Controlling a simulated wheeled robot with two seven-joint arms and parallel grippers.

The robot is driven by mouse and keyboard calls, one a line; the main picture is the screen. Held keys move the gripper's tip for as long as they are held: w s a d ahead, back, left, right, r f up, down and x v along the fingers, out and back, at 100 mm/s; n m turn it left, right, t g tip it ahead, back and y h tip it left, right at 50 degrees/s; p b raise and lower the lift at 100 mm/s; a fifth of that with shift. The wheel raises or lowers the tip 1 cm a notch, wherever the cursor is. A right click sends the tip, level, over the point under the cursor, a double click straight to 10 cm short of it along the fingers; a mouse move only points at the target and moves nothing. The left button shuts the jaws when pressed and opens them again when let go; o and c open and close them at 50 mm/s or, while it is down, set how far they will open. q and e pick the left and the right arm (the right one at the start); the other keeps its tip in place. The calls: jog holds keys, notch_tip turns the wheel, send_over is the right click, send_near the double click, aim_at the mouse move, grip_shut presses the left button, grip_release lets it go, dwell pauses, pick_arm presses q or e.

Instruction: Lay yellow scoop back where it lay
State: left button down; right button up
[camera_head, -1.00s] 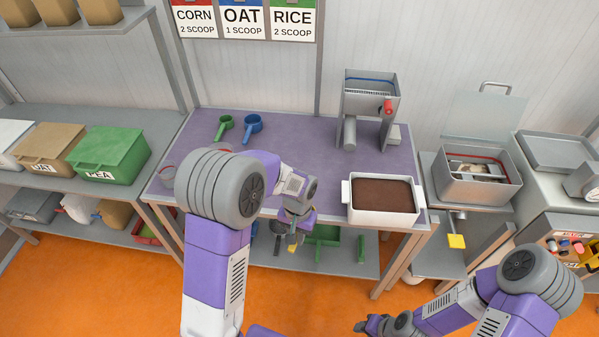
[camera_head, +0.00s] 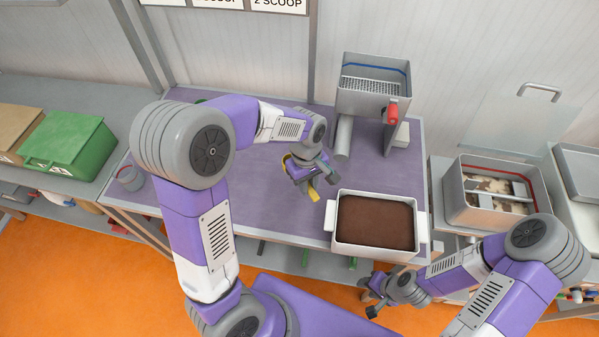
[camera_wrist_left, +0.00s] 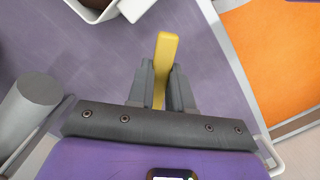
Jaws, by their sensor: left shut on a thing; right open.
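My left gripper (camera_head: 308,176) is over the purple table top (camera_head: 250,175), left of the white tub. It is shut on the yellow scoop (camera_head: 313,193), whose yellow handle end sticks out past the fingers. In the left wrist view the yellow handle (camera_wrist_left: 166,55) stands between the two dark fingertips (camera_wrist_left: 160,85). The scoop's bowl is mostly hidden by the gripper. My right gripper (camera_head: 372,302) is open and empty, low in front of the table near the tub's front side.
A white tub of brown material (camera_head: 375,222) sits at the table's front right. A grey metal mill (camera_head: 372,95) with a red handle stands behind it. A grey cup (camera_head: 129,177) is at the left edge. Bare purple table lies around the left gripper.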

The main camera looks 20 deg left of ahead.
pick_arm(q)
jog(key=shift+w+f+n, duration=0.1)
jog(key=shift+w+n, duration=0.15)
jog(key=shift+n, duration=0.05)
notch_tip(320, 180, down, 5)
jog(key=shift+s+f+b, duration=0.15)
jog(key=shift+b, duration=0.75)
jog(key=shift+f+b, duration=0.5)
jog(key=shift+f, duration=1.55)
jog(key=shift+f, duration=0.15)
jog(key=c, duration=1)
grip_release()
